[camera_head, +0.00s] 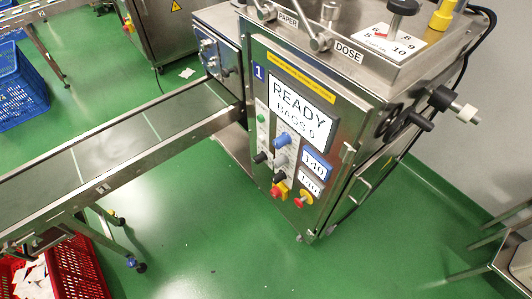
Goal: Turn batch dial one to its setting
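The machine marked with a blue 1 (259,72) stands at the centre right. Its screen (297,108) reads READY, BAGS 0. On its top, a white number plate (390,46) shows several numerals, 10 among them, and a short red mark. A black knob (402,6) stands over the plate; its pointer setting cannot be read. Which of these is batch dial one is not clear from the lettering. My gripper is not in view.
Levers labelled PAPER (288,20) and DOSE (349,52) sit on the machine's top edge. A black handwheel (391,122) juts out at its right side. A conveyor (120,140) runs left. The green floor (225,245) in front is clear. A metal frame (512,262) stands lower right.

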